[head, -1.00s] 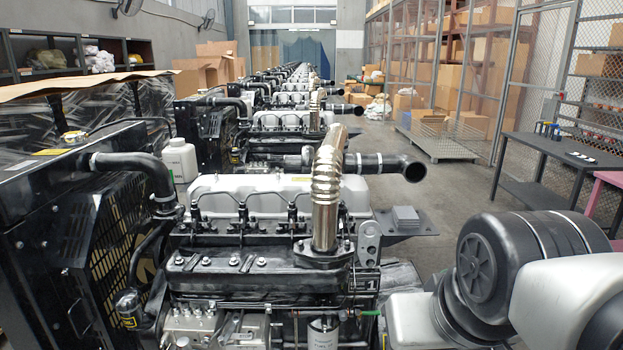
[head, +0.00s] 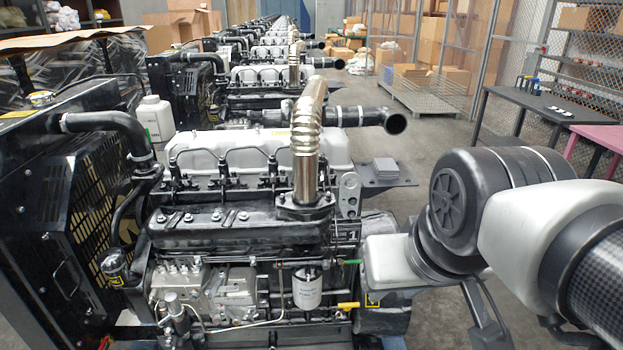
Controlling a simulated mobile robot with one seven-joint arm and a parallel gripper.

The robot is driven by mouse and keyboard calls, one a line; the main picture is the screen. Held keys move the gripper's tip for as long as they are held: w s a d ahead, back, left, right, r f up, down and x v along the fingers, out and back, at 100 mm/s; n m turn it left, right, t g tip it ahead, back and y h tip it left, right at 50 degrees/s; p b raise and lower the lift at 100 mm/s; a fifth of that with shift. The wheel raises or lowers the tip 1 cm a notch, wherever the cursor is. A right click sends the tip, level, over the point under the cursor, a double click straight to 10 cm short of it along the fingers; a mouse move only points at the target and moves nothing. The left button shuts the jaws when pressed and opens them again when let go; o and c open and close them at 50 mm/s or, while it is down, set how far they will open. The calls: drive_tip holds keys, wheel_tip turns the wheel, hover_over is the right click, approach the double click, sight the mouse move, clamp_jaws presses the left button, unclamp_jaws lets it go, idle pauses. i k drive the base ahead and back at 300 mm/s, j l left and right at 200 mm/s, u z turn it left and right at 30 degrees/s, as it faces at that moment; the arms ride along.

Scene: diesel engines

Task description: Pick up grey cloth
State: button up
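A small grey folded stack (head: 386,170), which looks like the grey cloth, lies on a dark flat bracket (head: 402,183) at the right end of the nearest engine (head: 250,215). It sits right of the shiny metal pipe and below the black pipe's open end. My arm (head: 540,225) reaches in from the right edge, in front of and right of the stack. I cannot make out my gripper or its fingers in the head view.
A dark table (head: 545,108) and a pink one (head: 597,134) stand at right. Concrete floor (head: 430,140) is clear between. More engines line up behind.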

sight(387, 169)
drive_tip(key=l+z, duration=0.25)
drive_tip(key=z, duration=0.15)
drive_tip(key=k+l+z, duration=0.1)
drive_tip(key=l+z, duration=0.2)
drive_tip(key=z, duration=0.15)
drive_tip(key=l+z, duration=0.25)
drive_tip(key=z, duration=0.15)
drive_tip(key=l+z, duration=0.25)
drive_tip(key=z, duration=0.2)
drive_tip(key=i+l+z, duration=0.55)
drive_tip(key=z, duration=0.2)
drive_tip(key=i+l+z, duration=0.1)
drive_tip(key=i+z, duration=0.25)
drive_tip(key=i+u, duration=0.3)
drive_tip(key=u, duration=0.2)
drive_tip(key=i+u, duration=0.45)
drive_tip(key=i+l+u, duration=0.2)
drive_tip(key=u, duration=0.3)
drive_tip(key=i+j+u, duration=0.25)
drive_tip(key=u, duration=0.15)
drive_tip(key=i+j+u, duration=0.1)
drive_tip(key=i+u, duration=1.1)
drive_tip(key=i+l+u, duration=0.15)
drive_tip(key=i+u, duration=0.25)
drive_tip(key=i+l+u, duration=0.2)
drive_tip(key=i+u, duration=0.15)
